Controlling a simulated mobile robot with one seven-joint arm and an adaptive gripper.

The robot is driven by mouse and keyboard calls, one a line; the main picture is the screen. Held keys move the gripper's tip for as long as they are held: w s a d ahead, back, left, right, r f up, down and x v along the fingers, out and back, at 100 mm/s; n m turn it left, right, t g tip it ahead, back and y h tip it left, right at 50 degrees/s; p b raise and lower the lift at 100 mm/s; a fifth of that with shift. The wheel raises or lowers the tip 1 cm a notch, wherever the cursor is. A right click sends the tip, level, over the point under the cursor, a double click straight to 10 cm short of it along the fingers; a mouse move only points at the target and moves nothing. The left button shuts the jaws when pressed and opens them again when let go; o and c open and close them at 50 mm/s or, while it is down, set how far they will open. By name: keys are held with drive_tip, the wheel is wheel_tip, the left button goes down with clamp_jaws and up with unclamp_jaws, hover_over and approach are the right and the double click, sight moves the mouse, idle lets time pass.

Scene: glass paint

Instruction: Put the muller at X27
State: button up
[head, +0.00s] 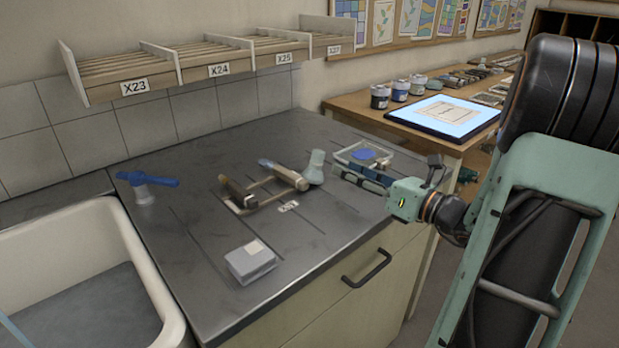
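A pale glassy piece with a flared base, which looks like the muller (316,167), stands on the dark worktop beside a small wooden rack. My gripper (343,168) is just to its right, fingers pointing left towards it. The two fingers look apart with nothing between them; I see no contact with the glass piece. The label X27 (334,50) is on the right-hand bay of the slatted wall shelf (125,68), beyond X25. That bay looks empty, though its inside is mostly hidden.
A blue-handled tool (147,181) on a clear base stands at left. A grey box (251,262) is near the front edge. A sink (165,300) is front left.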

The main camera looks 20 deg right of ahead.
sight(322, 158)
drive_tip(key=x, duration=0.4)
drive_tip(key=shift+w+a, duration=0.15)
drive_tip(key=shift+w, duration=0.05)
drive_tip(key=b+x, duration=0.1)
drive_tip(key=x, duration=0.4)
drive_tip(key=shift+w+a+r+b, duration=0.1)
drive_tip(key=shift+a+r+b, duration=0.1)
drive_tip(key=shift+b, duration=0.15)
clamp_jaws()
